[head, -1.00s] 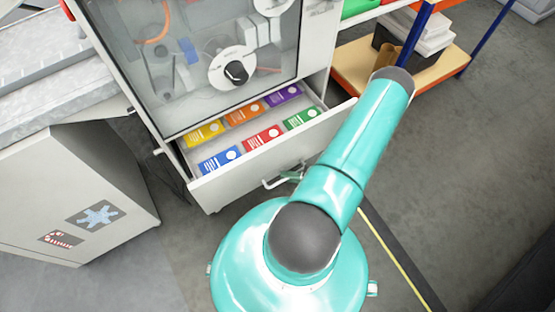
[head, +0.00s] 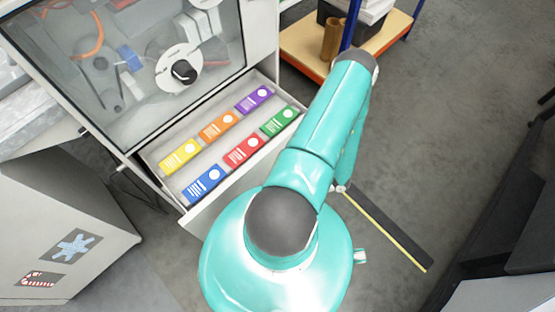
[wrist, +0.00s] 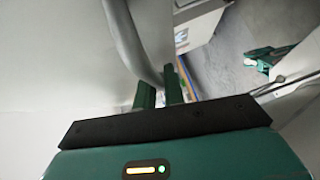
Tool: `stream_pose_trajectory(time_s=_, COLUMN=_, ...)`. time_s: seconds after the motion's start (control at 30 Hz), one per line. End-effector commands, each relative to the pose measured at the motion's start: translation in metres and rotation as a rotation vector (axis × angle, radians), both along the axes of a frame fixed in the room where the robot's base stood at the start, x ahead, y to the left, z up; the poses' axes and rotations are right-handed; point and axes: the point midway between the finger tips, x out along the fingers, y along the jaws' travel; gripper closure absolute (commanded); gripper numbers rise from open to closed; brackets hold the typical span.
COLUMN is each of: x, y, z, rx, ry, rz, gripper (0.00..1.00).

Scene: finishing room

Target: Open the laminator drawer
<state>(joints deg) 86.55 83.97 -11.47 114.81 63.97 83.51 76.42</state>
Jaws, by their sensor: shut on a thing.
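The laminator (head: 100,125) stands at upper left in the head view, a pale cabinet with a large clear window. Its drawer (head: 225,195) is pulled out at the bottom and holds two rows of coloured packs. In the wrist view my gripper (wrist: 160,92) has its green fingers closed at a grey curved handle bar (wrist: 138,45) in front of a pale panel. The bar passes down between the fingers. In the head view my arm and body hide my gripper and the handle.
A pale cabinet with snowflake and candy-cane stickers (head: 60,210) stands at left. A shelf unit with an orange-edged board (head: 305,50) is at the top. Dark equipment (head: 500,190) stands at the right edge. Grey floor (head: 430,110) lies open between, with a dark, yellow-edged strip (head: 390,230).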

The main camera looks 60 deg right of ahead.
Motion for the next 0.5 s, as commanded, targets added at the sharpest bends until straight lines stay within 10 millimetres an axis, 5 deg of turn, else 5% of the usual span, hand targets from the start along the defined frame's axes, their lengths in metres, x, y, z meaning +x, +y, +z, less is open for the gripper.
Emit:
stream_pose_trajectory(time_s=0.13, x=0.0003, y=-0.0002, z=0.0009, rx=0.001, ry=-0.002, rz=0.000, gripper=0.67)
stream_pose_trajectory(time_s=0.5, x=-0.0048, y=-0.0032, z=0.0008, rx=-0.002, ry=0.000, rz=-0.001, gripper=0.67)
